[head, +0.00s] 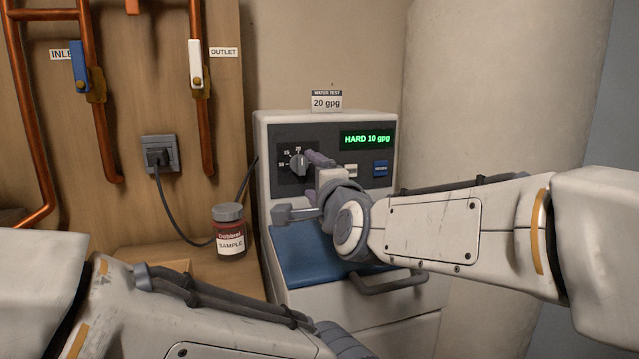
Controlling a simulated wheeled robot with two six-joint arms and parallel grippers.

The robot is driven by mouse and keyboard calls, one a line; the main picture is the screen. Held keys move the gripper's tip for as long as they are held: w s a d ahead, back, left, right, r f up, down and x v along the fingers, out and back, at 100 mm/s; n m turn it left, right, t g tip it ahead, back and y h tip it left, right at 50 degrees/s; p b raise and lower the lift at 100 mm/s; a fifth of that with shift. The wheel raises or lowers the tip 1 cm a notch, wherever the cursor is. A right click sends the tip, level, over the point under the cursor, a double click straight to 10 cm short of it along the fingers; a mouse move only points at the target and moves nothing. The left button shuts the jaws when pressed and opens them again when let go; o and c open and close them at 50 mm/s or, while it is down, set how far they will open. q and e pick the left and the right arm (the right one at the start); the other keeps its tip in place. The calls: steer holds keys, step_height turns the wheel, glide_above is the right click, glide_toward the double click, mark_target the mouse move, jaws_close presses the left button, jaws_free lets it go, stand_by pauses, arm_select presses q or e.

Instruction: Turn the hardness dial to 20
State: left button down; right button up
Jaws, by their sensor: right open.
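The hardness dial (297,165) is a dark round knob on the softener's dark panel, with the marks 10, 15 and 20 around its left and top. The green display (367,140) reads "HARD 10 gpg". The water test card (326,102) on top reads "20 gpg". My right gripper (316,162) is open just right of the dial, its purplish-grey fingers pointing at the panel. I cannot tell whether a finger touches the dial; the fingers overlap its right side. My left arm crosses the lower left, and its gripper is out of the frame.
A white button (351,171) and a blue button (380,168) sit right of the dial. A blue lid (300,252) lies below the panel. A sample jar (230,232) stands left of the softener, near a power cord (172,214). Copper pipes run up the wooden wall.

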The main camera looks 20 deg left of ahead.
steer(key=v, duration=0.3)
steer(key=shift+s+d, duration=0.15)
steer(key=shift+s, duration=0.15)
